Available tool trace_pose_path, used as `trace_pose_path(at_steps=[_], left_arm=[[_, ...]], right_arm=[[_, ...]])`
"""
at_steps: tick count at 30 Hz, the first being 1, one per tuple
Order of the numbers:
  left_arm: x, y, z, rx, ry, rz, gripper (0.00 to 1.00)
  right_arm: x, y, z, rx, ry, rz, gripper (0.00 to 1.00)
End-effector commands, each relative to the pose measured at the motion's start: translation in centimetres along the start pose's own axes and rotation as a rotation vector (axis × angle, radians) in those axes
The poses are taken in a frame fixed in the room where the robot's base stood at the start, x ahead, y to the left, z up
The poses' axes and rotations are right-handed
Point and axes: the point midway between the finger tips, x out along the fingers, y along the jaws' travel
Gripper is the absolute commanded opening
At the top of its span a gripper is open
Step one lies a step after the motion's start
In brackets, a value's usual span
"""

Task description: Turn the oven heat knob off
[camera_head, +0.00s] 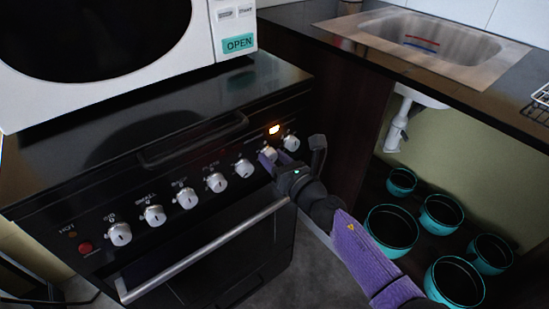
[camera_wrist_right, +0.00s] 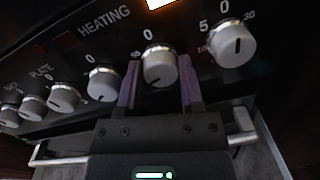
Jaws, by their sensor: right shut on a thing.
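The black oven front carries a row of white round knobs. My right gripper (camera_head: 268,160) reaches in from the right with its purple fingers on either side of the second knob from the right (camera_head: 270,153). In the right wrist view this knob (camera_wrist_right: 160,66) sits between the two fingers (camera_wrist_right: 160,85), below a "0" mark and right of the word HEATING. The gripper is shut on it. The knob's pointer is hard to make out. An orange light (camera_head: 274,129) glows above the knobs. A dark shape at the lower left edge may be my left gripper (camera_head: 35,292); its fingers cannot be made out.
The rightmost knob (camera_head: 291,142) is close beside my right gripper. A silver oven door handle (camera_head: 205,250) runs below the knobs. A white microwave (camera_head: 225,25) stands on top. Right are a sink (camera_head: 430,40) and several teal pots (camera_head: 392,228) in an open cabinet.

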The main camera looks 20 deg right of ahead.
Motion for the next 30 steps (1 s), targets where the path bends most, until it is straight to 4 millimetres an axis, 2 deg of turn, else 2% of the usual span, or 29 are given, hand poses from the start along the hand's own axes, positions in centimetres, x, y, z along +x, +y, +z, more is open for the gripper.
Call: trace_pose_path(at_steps=[8, 14, 30], left_arm=[[-0.1, 0.2, 0.7, 0.001, -0.011, 0.003, 0.59], [-0.4, 0.2, 0.8, 0.001, -0.011, 0.003, 0.59], [-1.8, -0.2, -0.3, -0.002, 0.015, -0.002, 0.59]], right_arm=[[0.0, 0.0, 0.0, 0.017, 0.001, -0.001, 0.0], [0.0, 0.0, 0.1, 0.104, 0.005, -0.002, 0.0], [0.0, -0.1, 0.1, 0.591, 0.025, -0.008, 0.0]])
